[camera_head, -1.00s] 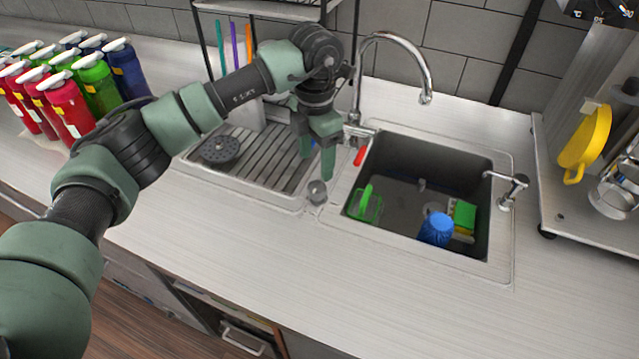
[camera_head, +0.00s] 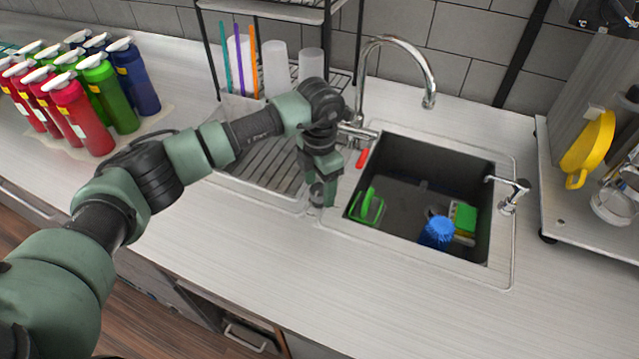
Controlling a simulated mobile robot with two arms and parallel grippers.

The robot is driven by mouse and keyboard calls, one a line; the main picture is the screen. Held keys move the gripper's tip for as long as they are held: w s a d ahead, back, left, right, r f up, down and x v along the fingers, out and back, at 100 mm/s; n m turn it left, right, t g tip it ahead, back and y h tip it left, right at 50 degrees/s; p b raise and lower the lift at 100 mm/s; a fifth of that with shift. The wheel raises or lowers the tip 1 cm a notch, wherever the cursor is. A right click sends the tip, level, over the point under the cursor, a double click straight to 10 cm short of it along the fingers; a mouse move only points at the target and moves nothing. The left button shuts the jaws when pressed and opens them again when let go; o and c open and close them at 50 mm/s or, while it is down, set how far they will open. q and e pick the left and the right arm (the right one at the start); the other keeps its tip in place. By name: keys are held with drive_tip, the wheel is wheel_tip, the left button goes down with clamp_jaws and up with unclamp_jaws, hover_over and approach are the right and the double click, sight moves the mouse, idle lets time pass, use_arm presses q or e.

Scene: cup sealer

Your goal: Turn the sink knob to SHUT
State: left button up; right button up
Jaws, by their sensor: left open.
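The small round metal sink knob (camera_head: 316,193) stands on the sink rim, between the ribbed drainboard and the basin. My left gripper (camera_head: 322,190) points down at the knob with its fingers open. One finger is on the right of the knob, and the gripper covers part of it. I cannot tell whether the fingers touch it. No SHUT marking is readable. My right gripper is out of view.
The dark basin (camera_head: 400,165) holds a green item, a blue brush (camera_head: 436,231) and a sponge. The tall faucet (camera_head: 395,40) and its red-tipped lever (camera_head: 362,158) stand behind my gripper. Bottles (camera_head: 70,115) crowd the left. The front counter is clear.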

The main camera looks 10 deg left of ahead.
use_arm(q)
clamp_jaws()
drive_tip(key=c, duration=1.4)
unclamp_jaws()
drive_tip(key=n+b, duration=0.3)
drive_tip(key=shift+f+n, duration=0.15)
drive_tip(key=shift+n, duration=0.25)
drive_tip(key=shift+o, duration=0.2)
drive_tip(key=n+b, duration=0.3)
drive_tip(key=n, duration=0.1)
drive_tip(key=shift+n, duration=0.3)
drive_tip(key=n+b, duration=0.2)
drive_tip(key=n, duration=0.3)
drive_tip(key=shift+a, duration=0.1)
drive_tip(key=n, duration=0.1)
drive_tip(key=n+b, duration=0.1)
drive_tip(key=n, duration=0.2)
drive_tip(key=shift+r+b, duration=0.25)
drive_tip(key=shift+b, duration=0.15)
drive_tip(key=shift+n, duration=0.4)
drive_tip(key=shift+w, duration=0.1)
